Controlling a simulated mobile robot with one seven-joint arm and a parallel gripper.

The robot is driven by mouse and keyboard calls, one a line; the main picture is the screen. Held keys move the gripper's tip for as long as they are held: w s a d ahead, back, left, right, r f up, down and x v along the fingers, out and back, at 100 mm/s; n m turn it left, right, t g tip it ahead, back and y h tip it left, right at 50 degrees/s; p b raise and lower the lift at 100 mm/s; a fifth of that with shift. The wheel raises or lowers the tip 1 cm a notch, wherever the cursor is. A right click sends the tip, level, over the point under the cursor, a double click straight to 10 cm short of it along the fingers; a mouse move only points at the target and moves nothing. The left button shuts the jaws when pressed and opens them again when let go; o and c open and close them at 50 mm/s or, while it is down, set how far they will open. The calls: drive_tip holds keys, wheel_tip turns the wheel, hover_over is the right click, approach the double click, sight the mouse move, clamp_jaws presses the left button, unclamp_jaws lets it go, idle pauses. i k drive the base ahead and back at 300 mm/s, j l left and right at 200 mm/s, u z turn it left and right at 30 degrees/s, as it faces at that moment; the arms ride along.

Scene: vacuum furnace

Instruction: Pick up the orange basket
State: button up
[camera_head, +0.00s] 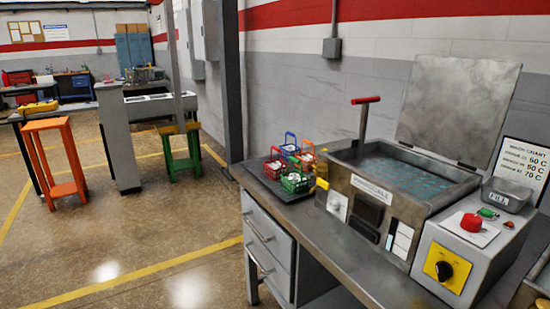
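My gripper is not in view.
An open-lidded metal tank (345,190) of bluish liquid stands right of the baskets, with an upright red-topped lever (365,101). A control box (470,250) is at the right. A grey post (233,80) rises behind. The floor to the left has free room.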

sight(307, 163)
drive_tip(key=i+j+u, duration=0.4)
drive_tip(key=i+u, duration=0.35)
drive_tip(key=i+j+u, duration=0.1)
drive_tip(key=i, duration=0.55)
drive_tip(key=i+j, duration=0.1)
drive_tip(key=i, duration=0.6)
drive_tip(key=i+j+z, duration=0.15)
drive_tip(key=i+z, duration=0.3)
drive_tip(key=i+j+z, duration=0.25)
drive_tip(key=z, duration=0.2)
drive_tip(key=i+j+z, duration=0.2)
drive_tip(key=z, duration=0.2)
drive_tip(key=i+j+z, duration=0.2)
drive_tip(key=j+z, duration=0.2)
drive_tip(key=i+j+z, duration=0.15)
drive_tip(key=j+z, duration=0.25)
drive_tip(key=i+j+z, duration=0.1)
drive_tip(key=j+z, duration=0.65)
drive_tip(key=i, duration=1)
